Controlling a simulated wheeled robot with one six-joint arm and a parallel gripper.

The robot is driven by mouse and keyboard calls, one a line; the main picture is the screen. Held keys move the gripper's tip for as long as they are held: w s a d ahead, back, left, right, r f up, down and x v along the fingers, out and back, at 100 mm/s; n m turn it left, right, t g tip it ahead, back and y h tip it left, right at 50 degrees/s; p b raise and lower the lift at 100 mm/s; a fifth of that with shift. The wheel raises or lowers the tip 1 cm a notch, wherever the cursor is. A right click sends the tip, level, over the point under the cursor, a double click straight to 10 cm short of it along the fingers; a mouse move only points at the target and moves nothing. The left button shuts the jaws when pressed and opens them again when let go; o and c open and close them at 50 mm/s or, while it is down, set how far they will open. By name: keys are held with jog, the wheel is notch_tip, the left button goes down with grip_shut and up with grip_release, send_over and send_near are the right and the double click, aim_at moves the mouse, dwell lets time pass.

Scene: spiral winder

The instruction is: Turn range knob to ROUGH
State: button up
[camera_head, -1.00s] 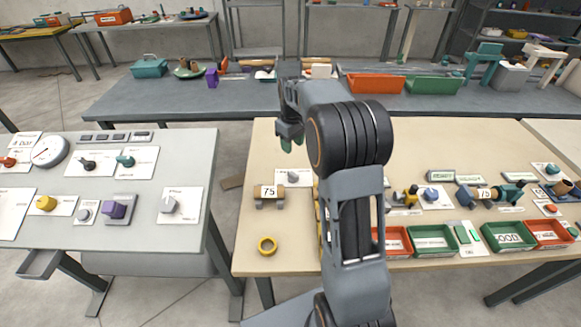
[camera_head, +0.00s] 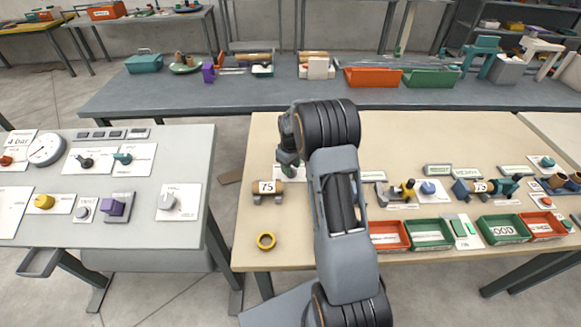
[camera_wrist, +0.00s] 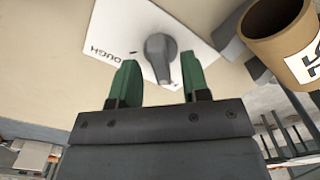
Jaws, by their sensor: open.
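The range knob (camera_wrist: 161,52) is grey with a narrow bar, and sits on a white plate (camera_wrist: 120,25) in the wrist view. The word ROUGH reads upside down at the plate's left corner. The bar's narrow end points down in that view, not at the word. My gripper (camera_wrist: 159,80) is open and empty. Its two green fingertips stand on either side of the knob's lower end, with gaps to it. In the head view my gripper (camera_head: 289,168) hangs over the plate and hides the knob.
A brown cylinder marked 75 (camera_head: 268,187) stands on supports close beside the plate; it also shows in the wrist view (camera_wrist: 275,38). Red (camera_head: 391,248) and green (camera_head: 430,246) trays stand to the right.

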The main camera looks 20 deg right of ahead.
jog(key=shift+f, duration=0.35)
grip_shut()
